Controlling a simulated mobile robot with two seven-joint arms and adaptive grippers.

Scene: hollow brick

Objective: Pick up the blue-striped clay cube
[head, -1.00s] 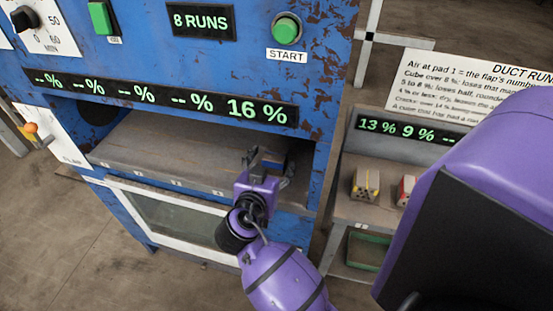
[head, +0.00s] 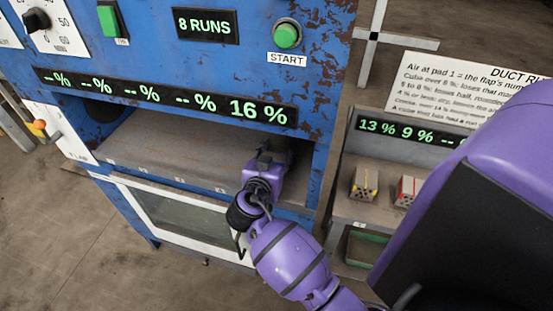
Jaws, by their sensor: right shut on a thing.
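My right gripper (head: 272,155) reaches into the open slot of the blue machine, at the right end of its grey shelf (head: 170,150). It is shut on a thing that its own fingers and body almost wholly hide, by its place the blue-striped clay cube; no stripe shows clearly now. I cannot tell whether the cube touches the shelf. The display strip (head: 165,97) above the slot reads 16 % at its right end and dashes elsewhere. My left gripper is not in view.
A yellow-striped cube (head: 364,184) and a red-striped cube (head: 406,190) stand on the side shelf at right, under a display (head: 405,132) reading 13 % and 9 %. A green tray (head: 366,250) lies below. The slot's left part is clear. My purple arm covers the right.

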